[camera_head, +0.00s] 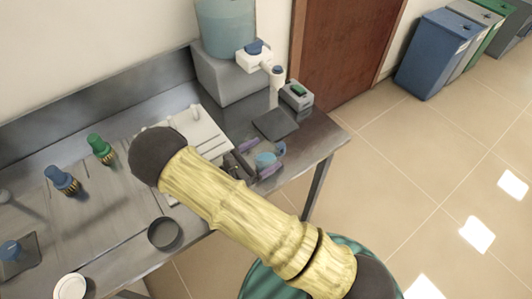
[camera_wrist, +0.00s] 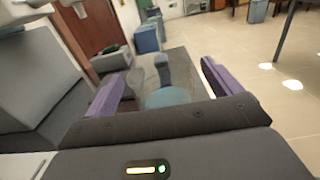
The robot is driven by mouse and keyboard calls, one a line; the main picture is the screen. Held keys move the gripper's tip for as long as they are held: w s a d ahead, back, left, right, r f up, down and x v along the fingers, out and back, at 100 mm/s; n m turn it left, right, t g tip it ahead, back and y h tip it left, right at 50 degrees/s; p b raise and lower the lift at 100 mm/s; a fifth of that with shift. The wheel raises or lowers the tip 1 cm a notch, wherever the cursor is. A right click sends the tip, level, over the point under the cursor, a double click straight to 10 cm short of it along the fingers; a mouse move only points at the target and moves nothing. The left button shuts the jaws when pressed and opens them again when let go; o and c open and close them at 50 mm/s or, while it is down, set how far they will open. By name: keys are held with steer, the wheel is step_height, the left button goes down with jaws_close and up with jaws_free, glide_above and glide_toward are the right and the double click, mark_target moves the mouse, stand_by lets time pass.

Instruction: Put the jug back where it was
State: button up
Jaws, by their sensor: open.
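The jug (camera_head: 266,158) looks clear with pale blue in it and is partly hidden by my gripper in the head view. It is near the right end of the metal bench (camera_head: 318,143). My gripper (camera_head: 259,158) has purple fingers, spread apart, one on each side of the jug. In the wrist view my gripper (camera_wrist: 163,86) is open, and the jug (camera_wrist: 168,97) with its upright grey part shows between the fingers. A gap shows on the right side; contact on the left I cannot tell. The jug's base is hidden.
A dark square plate (camera_head: 275,124) lies bare behind the jug. A grey device (camera_head: 297,97) and a white bottle (camera_head: 276,88) stand beyond it. A large blue water container (camera_head: 226,28) sits on a grey block. Green-capped (camera_head: 100,148) and blue-capped (camera_head: 62,180) items stand left.

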steer(key=b+v, duration=0.2)
steer(key=v, duration=0.8)
steer(key=shift+s+a, duration=0.15)
stand_by(0.4)
